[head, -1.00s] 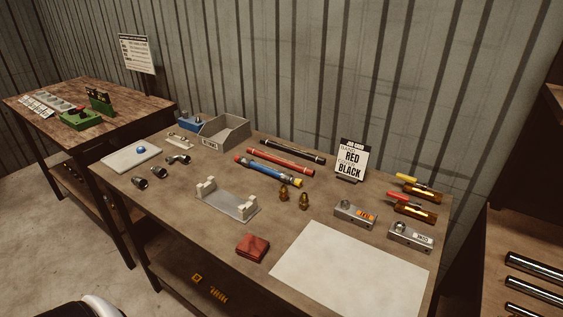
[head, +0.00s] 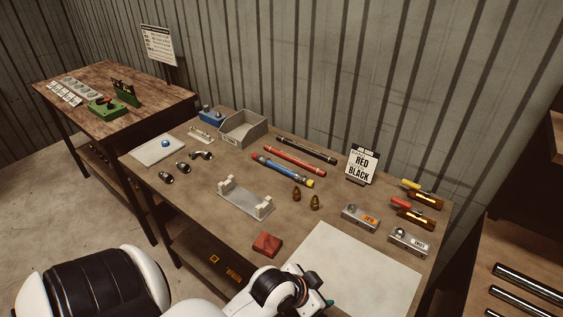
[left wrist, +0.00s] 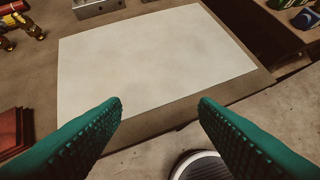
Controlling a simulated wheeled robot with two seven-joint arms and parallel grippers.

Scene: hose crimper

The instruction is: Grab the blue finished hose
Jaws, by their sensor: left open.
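The blue hose (head: 282,170) lies on the workbench, with a yellow fitting at its right end. It lies in front of a red hose (head: 294,160) and a black hose (head: 306,150), roughly parallel to them. My left gripper, with green ridged fingers, is open and empty in the left wrist view (left wrist: 160,106), over the bench's front edge by the white sheet (left wrist: 150,60). In the head view only a green tip (head: 329,302) of it shows at the bottom, well short of the blue hose. My right gripper is not in view.
A grey cradle (head: 243,201), two brass fittings (head: 314,202) and a red block (head: 267,244) stand on the bench in front of the hoses. A grey bin (head: 243,131) stands behind left, a RED BLACK sign (head: 362,164) to the right. The white sheet is bare.

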